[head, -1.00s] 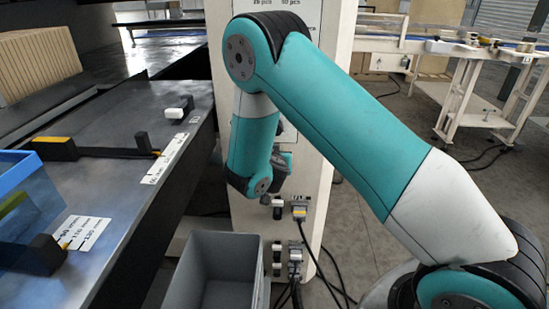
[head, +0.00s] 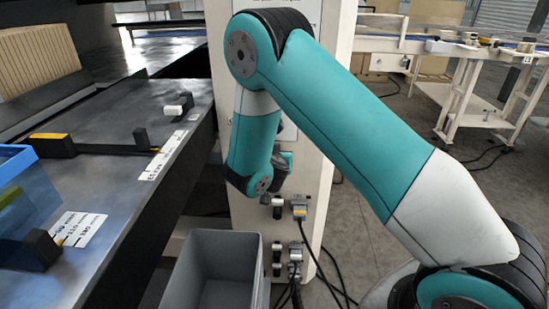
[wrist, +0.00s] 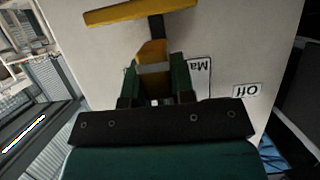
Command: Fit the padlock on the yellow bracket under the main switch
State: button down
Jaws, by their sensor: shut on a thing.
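In the wrist view my gripper (wrist: 155,88) is shut on an orange-yellow block with a pale band, which looks like the padlock (wrist: 151,52). A green finger stands on each side of it. A yellow bar (wrist: 140,12), probably the bracket, lies across the pale cabinet face just beyond the padlock. A dark upright piece (wrist: 156,27) spans the gap between them; I cannot tell whether it is the shackle or part of the bracket. The main switch itself is not clear in either view. In the head view my arm hides the padlock and bracket.
The pale cabinet (head: 335,130) has sockets and cables low on its front. An open grey bin (head: 250,290) stands at its foot. A dark table (head: 110,190) with a blue box (head: 40,200) is at the left. Labels beside the gripper include one reading Off (wrist: 247,90).

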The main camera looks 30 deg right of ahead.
jog(key=shift+f+b, duration=0.75)
jog(key=shift+b, duration=1)
dwell(1.0)
jog(key=c, duration=0.9)
grip_release()
jog(key=shift+a, duration=0.1)
